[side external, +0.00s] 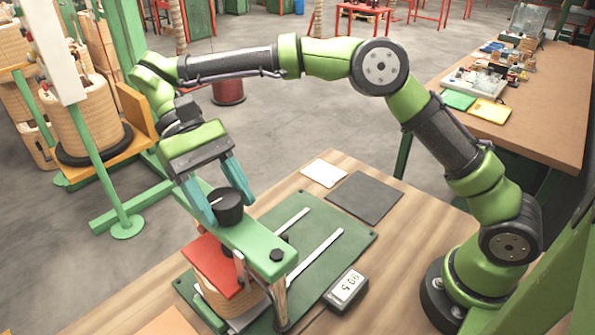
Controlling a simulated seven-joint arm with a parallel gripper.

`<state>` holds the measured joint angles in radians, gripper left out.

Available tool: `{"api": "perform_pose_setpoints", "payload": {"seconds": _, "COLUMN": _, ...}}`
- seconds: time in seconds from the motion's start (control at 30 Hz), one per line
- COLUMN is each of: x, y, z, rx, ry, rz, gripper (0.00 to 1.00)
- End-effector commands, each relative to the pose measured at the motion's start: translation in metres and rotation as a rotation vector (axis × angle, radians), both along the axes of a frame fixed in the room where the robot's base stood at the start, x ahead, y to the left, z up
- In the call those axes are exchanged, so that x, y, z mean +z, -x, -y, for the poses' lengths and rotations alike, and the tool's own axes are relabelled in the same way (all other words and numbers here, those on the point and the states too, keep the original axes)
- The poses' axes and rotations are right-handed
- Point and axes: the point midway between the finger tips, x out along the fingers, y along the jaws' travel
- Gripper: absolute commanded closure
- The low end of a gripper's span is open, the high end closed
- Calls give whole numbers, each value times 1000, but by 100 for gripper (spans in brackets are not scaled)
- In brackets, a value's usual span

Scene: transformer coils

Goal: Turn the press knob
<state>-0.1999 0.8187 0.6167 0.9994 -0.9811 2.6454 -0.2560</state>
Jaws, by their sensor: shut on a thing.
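The press knob (228,208) is a black round knob with a white pointer line on its top. It sits on the green crossbar (262,241) of the press. My gripper (217,200) comes down from above and behind, with its blue fingers on either side of the knob, shut on it. The white line points toward the left of the picture. Below the crossbar, a red plate (205,262) lies on a tan coil (215,290). The contact between fingers and knob is partly hidden by the knob and crossbar.
A green frame with large coils (88,118) stands at the left.

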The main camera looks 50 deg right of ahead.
Motion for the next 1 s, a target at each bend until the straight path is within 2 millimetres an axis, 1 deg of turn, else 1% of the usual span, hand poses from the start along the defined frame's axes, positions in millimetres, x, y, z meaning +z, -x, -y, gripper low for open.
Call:
{"api": "perform_pose_setpoints", "payload": {"seconds": 0.03, "x": 0, "y": 4, "z": -2, "rx": 10, "ry": 2, "rz": -15, "gripper": 73}}
{"api": "perform_pose_setpoints", "payload": {"seconds": 0.47, "x": 0, "y": 4, "z": -1, "rx": 13, "ry": 4, "rz": -16, "gripper": 73}}
{"api": "perform_pose_setpoints", "payload": {"seconds": 0.5, "x": 0, "y": 4, "z": -1, "rx": 13, "ry": 4, "rz": -17, "gripper": 36}}
{"api": "perform_pose_setpoints", "payload": {"seconds": 0.57, "x": 0, "y": 4, "z": -1, "rx": 13, "ry": 4, "rz": -16, "gripper": 27}}
{"api": "perform_pose_setpoints", "payload": {"seconds": 0.6, "x": 0, "y": 4, "z": -1, "rx": 12, "ry": 3, "rz": -14, "gripper": 21}}
{"api": "perform_pose_setpoints", "payload": {"seconds": 1.0, "x": 0, "y": 2, "z": 0, "rx": -6, "ry": 2, "rz": -9, "gripper": 20}}
